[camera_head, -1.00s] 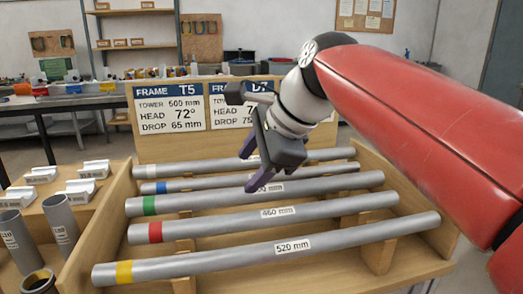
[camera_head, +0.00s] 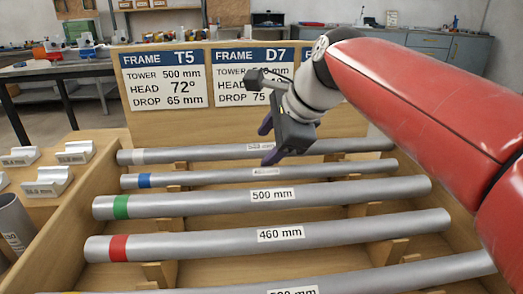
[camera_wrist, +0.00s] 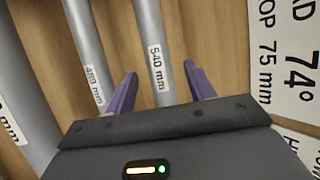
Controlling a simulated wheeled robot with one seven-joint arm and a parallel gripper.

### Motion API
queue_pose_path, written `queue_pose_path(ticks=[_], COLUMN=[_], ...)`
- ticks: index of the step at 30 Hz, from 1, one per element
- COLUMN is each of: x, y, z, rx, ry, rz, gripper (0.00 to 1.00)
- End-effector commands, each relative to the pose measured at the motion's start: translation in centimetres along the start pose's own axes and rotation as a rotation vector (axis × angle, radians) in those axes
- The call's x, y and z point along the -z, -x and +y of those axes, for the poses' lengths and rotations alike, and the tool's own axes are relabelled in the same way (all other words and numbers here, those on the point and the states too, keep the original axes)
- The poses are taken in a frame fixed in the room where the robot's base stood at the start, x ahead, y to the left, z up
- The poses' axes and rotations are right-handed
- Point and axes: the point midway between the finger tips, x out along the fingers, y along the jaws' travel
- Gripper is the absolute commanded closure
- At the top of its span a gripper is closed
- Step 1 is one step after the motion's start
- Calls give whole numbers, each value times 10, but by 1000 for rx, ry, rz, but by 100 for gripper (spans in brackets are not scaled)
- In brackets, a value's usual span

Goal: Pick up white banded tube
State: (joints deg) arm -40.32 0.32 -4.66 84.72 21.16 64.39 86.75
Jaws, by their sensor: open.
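The white banded tube (camera_head: 200,153) is a grey pipe with a white band near its left end. It lies at the back of the wooden rack, nearest the sign board. My gripper (camera_head: 267,142) is open above the middle of this tube, beside its label. In the wrist view the tube (camera_wrist: 152,35), labelled 540 mm, runs between the two purple fingers (camera_wrist: 160,70). The fingers stand apart with nothing gripped. How far the fingertips are above the tube is hard to tell. The white band is outside the wrist view.
In front lie parallel tubes with a blue band (camera_head: 210,178), a green band (camera_head: 200,204) and a red band (camera_head: 200,246). The sign board (camera_head: 160,118) rises close behind the rear tube. White blocks (camera_head: 75,152) sit on the left side tray.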

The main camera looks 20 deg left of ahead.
Motion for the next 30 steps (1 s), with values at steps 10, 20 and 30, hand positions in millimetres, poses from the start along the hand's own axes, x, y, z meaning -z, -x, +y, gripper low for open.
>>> queue_pose_path(ticks=[10,20,30], x=[0,0,0], y=[-14,-14,-13], z=[0,0,0], rx=[1,1,3], ry=[0,0,1], rz=[0,0,0], gripper=[46,85,100])
